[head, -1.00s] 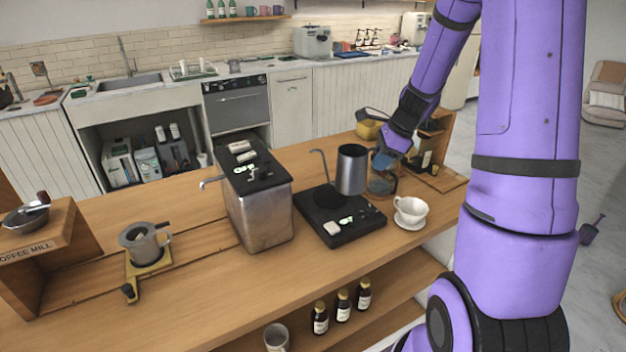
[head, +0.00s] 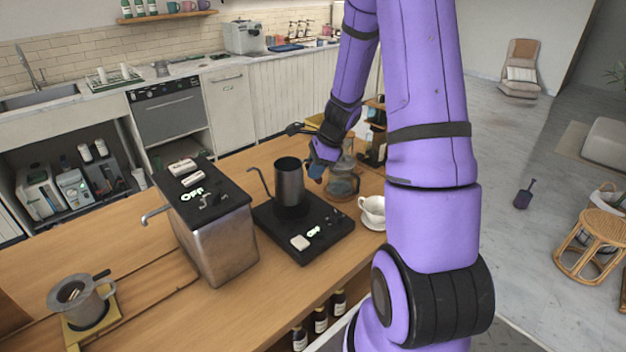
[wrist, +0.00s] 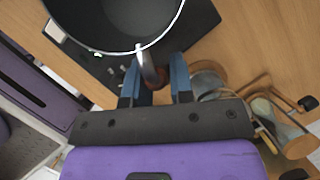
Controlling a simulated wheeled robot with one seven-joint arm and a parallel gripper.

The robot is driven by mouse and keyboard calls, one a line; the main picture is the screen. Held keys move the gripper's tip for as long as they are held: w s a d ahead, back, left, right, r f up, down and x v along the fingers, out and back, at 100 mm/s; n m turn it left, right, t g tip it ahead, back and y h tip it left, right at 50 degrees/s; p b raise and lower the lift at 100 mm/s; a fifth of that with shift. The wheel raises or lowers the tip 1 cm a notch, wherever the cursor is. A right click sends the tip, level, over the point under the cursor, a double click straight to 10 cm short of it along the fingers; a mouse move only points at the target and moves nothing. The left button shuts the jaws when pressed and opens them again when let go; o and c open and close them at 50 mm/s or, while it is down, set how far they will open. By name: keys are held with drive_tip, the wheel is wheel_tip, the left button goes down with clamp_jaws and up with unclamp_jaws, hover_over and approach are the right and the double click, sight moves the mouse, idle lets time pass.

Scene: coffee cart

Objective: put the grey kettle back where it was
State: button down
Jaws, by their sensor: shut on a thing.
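The grey kettle (head: 289,184) is upright over the left part of the black base plate (head: 325,238), with its thin spout to the left. Its bottom is at or very close to the plate; I cannot tell whether it touches. My gripper (head: 315,172) is at the kettle's right side, shut on its handle. In the wrist view, the blue fingers of my gripper (wrist: 155,85) are on either side of the dark handle (wrist: 152,70), and the kettle's open rim (wrist: 115,51) shows at the top. The plate (wrist: 200,30) is beneath it.
A glass server (head: 343,184) stands right of the plate, close to my gripper. A white cup (head: 372,210) on a saucer is at the right edge. A metal box with a tap (head: 218,240) stands left of the plate.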

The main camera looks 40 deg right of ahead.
drive_tip(key=shift+f, duration=1.75)
drive_tip(key=shift+f, duration=0.1)
drive_tip(key=c, duration=1)
unclamp_jaws()
